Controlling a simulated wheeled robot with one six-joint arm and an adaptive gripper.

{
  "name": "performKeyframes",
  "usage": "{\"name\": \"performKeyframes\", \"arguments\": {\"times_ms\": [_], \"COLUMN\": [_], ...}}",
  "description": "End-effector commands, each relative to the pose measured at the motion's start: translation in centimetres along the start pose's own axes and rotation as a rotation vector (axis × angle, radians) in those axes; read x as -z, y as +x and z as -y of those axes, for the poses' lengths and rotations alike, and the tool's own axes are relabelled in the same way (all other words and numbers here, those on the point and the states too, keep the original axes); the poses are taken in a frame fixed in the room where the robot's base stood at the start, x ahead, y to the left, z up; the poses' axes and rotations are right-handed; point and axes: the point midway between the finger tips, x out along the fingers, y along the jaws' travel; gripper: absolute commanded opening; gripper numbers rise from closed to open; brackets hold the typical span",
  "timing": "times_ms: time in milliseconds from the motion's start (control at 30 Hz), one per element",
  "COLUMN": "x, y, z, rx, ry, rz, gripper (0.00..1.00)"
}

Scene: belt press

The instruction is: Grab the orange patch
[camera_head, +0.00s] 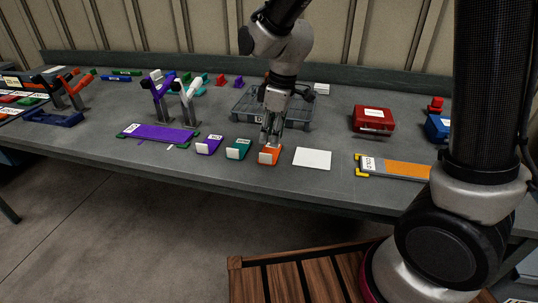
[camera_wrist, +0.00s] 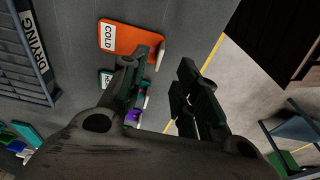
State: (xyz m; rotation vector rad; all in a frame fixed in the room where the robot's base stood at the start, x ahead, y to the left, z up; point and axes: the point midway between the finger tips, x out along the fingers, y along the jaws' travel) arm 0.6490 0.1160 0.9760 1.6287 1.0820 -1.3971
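The orange patch (camera_head: 269,157), a small orange piece with a white front, lies on the grey table in the head view. In the wrist view the orange patch (camera_wrist: 131,41) shows a white COLD label and a white tab at its right end. My gripper (camera_head: 267,141) is just above and behind it in the head view, pointing down and hiding part of it. In the wrist view the fingers of my gripper (camera_wrist: 172,62) are apart with nothing between them. One fingertip overlaps the patch's lower right edge; I cannot tell whether it touches.
A teal piece (camera_head: 238,150) and a purple piece (camera_head: 209,145) lie left of the patch, a white sheet (camera_head: 312,159) right. A plate with an orange strip (camera_head: 408,170) lies further right, near the table's front edge.

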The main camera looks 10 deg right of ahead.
Motion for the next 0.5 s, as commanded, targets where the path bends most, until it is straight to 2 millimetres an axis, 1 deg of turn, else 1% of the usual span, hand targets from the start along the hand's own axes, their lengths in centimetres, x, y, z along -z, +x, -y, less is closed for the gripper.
{"name": "performKeyframes", "arguments": {"times_ms": [100, 267, 500], "x": [0.3, 0.3, 0.6], "y": [1.6, 3.5, 7.2], "z": [0.1, 0.1, 0.0], "rx": [0.005, 0.005, 0.004], "ry": [-0.012, -0.011, -0.009], "rz": [0.005, 0.006, 0.005], "gripper": [0.31, 0.31, 0.31]}}
